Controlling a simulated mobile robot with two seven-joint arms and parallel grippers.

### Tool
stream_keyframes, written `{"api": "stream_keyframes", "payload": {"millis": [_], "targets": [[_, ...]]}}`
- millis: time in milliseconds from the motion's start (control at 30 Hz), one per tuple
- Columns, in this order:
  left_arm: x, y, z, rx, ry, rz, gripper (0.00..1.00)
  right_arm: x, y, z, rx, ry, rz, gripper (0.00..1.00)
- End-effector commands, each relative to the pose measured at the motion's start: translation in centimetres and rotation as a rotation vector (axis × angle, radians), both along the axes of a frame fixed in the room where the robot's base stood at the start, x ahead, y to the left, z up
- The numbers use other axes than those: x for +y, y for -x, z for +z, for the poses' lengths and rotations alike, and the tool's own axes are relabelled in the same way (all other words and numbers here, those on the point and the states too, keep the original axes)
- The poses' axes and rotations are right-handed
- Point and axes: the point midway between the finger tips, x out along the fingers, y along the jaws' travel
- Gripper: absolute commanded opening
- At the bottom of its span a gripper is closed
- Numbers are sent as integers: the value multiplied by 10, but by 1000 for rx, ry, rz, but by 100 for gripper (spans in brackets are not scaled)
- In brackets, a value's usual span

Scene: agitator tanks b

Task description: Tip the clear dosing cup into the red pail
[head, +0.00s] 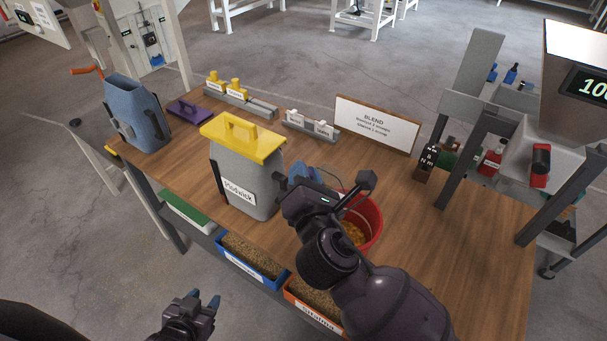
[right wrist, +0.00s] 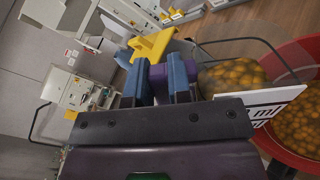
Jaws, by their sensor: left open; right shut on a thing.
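The red pail (head: 372,222) stands on the wooden table, partly hidden behind my right arm; orange-yellow pieces show inside it. It also shows at the right edge of the right wrist view (right wrist: 271,148), with similar pieces inside. The clear dosing cup (right wrist: 240,48) holds orange-yellow pieces and is beside the pail's rim in that view. My right gripper (right wrist: 162,84) is shut on a purple part, seemingly the cup's handle. In the head view this gripper (head: 303,186) is just left of the pail, and the cup is mostly hidden. My left gripper (head: 207,305) is open and empty, off the table's front.
A grey bin with a yellow lid (head: 245,138) stands close left of my right gripper. A blue-grey container (head: 136,115) and a purple lid (head: 189,109) are further left. A BLEND sign (head: 376,124) stands behind. The table right of the pail is clear.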

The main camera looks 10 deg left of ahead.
Motion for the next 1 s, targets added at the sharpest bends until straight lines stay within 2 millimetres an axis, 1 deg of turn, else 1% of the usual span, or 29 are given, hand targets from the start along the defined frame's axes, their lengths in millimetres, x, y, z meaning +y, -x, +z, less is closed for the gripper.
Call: {"api": "stream_keyframes", "payload": {"millis": [233, 567, 833, 1000], "targets": [[0, 0, 0, 0, 0, 0, 43, -3, -1, 4, 28, -75, 2, 0], [0, 0, 0, 0, 0, 0, 43, -4, -2, 4, 32, -83, 1, 0], [0, 0, 0, 0, 0, 0, 43, -8, -3, 6, 66, -157, -1, 0], [0, 0, 0, 0, 0, 0, 43, -9, -4, 7, 71, -171, 0, 0]]}}
